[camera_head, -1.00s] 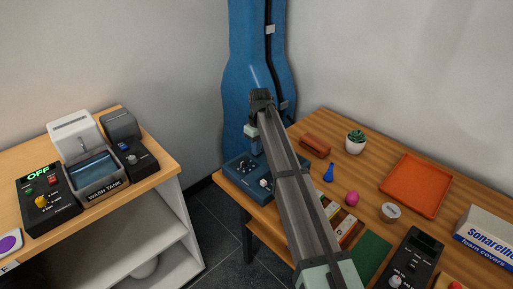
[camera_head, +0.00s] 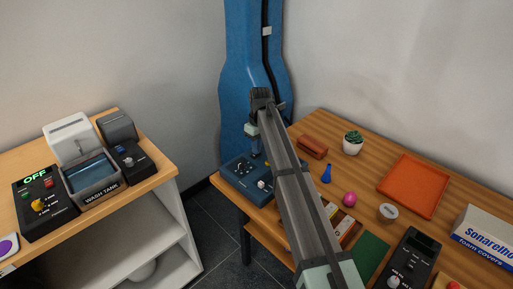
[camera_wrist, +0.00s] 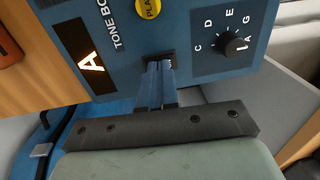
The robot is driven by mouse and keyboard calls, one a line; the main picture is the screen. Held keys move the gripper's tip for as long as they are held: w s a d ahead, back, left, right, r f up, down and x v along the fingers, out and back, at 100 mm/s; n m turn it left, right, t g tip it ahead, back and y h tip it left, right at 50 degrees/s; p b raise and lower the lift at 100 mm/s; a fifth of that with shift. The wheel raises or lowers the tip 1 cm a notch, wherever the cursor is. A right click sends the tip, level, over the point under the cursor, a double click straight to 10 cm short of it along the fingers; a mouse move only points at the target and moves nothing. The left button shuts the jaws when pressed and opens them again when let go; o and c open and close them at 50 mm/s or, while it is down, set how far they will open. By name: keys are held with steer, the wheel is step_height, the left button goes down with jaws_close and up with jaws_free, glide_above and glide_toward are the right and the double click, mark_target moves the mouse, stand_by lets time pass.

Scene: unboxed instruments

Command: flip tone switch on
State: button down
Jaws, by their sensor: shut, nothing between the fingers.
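The blue tone box (camera_head: 238,184) sits at the left end of the wooden table. In the wrist view its face (camera_wrist: 194,79) shows a lit letter A display (camera_wrist: 90,62), a yellow play button (camera_wrist: 147,8) and a black knob (camera_wrist: 231,44) among note letters. A small dark switch plate (camera_wrist: 161,54) lies at the box's edge between display and knob. My gripper (camera_wrist: 158,68) is shut and empty, its fingertips right at this plate, covering most of it. I cannot tell whether they touch, nor the switch position.
An orange tray (camera_head: 413,185), a potted cactus (camera_head: 353,143), a blue bulb-shaped piece (camera_head: 327,174) and a pink ball (camera_head: 349,199) are on the table right of my arm. A blue instrument case (camera_head: 238,75) stands behind. A separate shelf with a wash tank (camera_head: 95,192) is left.

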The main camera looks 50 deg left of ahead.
mark_target(254, 156)
step_height(254, 156, up, 14)
steer(key=s, duration=0.1)
steer(key=shift+s+f, duration=0.15)
steer(key=shift+s, duration=0.2)
stand_by(0.5)
